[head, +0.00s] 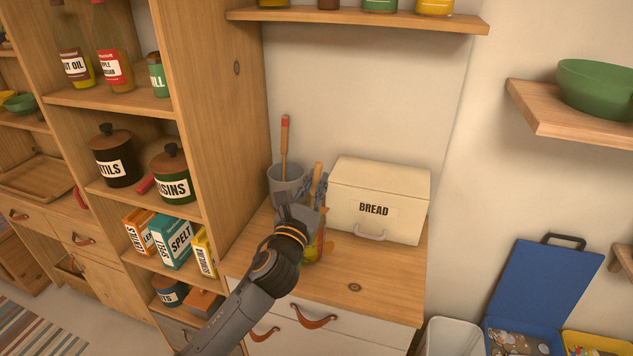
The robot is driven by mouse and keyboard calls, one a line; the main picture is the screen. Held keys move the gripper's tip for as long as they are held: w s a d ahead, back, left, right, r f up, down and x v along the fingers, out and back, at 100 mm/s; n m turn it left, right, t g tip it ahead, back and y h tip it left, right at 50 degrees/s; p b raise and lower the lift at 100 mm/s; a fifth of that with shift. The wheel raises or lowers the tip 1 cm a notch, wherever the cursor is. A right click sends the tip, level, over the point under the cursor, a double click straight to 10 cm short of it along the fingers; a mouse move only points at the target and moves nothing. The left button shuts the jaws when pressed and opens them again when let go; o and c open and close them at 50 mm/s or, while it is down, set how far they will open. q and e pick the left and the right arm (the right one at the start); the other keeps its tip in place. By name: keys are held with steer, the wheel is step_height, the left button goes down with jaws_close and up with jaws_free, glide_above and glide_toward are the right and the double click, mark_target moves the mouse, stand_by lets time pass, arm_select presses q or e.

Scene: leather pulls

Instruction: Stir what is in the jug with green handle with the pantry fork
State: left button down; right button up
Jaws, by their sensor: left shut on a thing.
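My left gripper (316,190) is over the counter and shut on an upright wooden handle (318,175), which I take to be the pantry fork. Its lower end is hidden behind my gripper and wrist. A small yellow and green vessel (312,254) shows in part just behind my wrist, below the gripper. It may be the jug with green handle, but its handle and contents are hidden. I cannot tell whether the fork's end is inside it. My right gripper is not in view.
A grey crock (287,182) holding a red-tipped wooden utensil (284,145) stands behind my gripper. A cream bread box (378,200) stands close on the right. The counter's front right (385,285) is clear. A tall shelf unit (222,110) rises at the left.

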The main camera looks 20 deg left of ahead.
arm_select(q)
step_height(320, 180, down, 2)
steer(key=shift+w+a+f+b, duration=0.1)
steer(key=shift+w+b, duration=0.05)
steer(key=shift+b, duration=0.45)
steer(key=shift+w+a+f+b, duration=0.15)
steer(key=shift+f+b, duration=0.5)
steer(key=shift+f, duration=0.15)
steer(key=f+b, duration=0.3)
steer(key=f, duration=0.1)
steer(key=shift+w+a, duration=0.35)
steer(key=shift+w, duration=0.05)
steer(key=shift+w+a+f+b, duration=0.1)
steer(key=shift+f+b, duration=0.35)
steer(key=shift+f, duration=0.05)
steer(key=shift+w+a+f+b, duration=0.1)
steer(key=shift+f+b, duration=0.35)
steer(key=shift+f, duration=0.35)
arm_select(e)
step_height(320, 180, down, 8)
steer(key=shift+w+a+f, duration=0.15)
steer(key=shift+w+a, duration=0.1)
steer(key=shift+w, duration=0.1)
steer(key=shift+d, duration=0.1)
